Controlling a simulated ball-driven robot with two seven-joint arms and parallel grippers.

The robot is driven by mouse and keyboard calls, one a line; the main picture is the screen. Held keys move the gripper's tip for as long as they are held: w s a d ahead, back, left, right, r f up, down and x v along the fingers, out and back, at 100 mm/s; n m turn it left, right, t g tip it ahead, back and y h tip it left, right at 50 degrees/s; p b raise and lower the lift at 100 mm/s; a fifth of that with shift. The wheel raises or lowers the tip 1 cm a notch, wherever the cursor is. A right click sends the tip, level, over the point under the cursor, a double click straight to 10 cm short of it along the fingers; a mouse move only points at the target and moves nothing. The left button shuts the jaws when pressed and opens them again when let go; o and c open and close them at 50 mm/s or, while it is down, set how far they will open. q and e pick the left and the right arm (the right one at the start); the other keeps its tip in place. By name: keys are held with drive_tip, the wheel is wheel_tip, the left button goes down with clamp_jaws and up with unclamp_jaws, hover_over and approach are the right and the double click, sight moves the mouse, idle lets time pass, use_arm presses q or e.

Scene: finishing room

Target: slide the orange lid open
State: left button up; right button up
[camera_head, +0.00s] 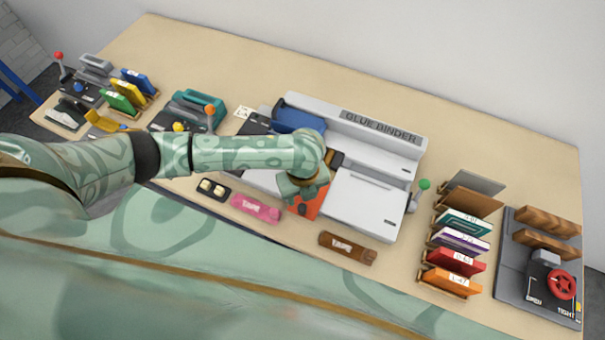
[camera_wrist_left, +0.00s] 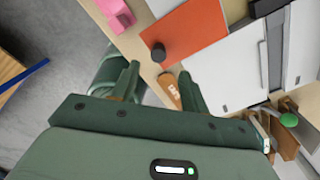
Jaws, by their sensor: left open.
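The orange lid (camera_head: 316,204) lies on the front left part of the white glue binder (camera_head: 372,200), mostly hidden by my left arm in the head view. In the left wrist view the orange lid (camera_wrist_left: 188,32) is a flat plate with a dark round knob (camera_wrist_left: 158,52) near its corner. My left gripper (camera_wrist_left: 160,85) is open, with its two fingers apart and nothing between them. The knob lies just beyond the fingertips, apart from them as far as I can see. My right gripper is in neither view.
A rack of coloured boards (camera_head: 455,262) and a grey vise-like unit (camera_head: 540,265) stand at right.

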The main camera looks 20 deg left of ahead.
use_arm(q)
wheel_tip(320, 180, up, 9)
drive_tip(key=p, duration=0.2)
drive_tip(key=shift+r, duration=0.2)
idle(0.4)
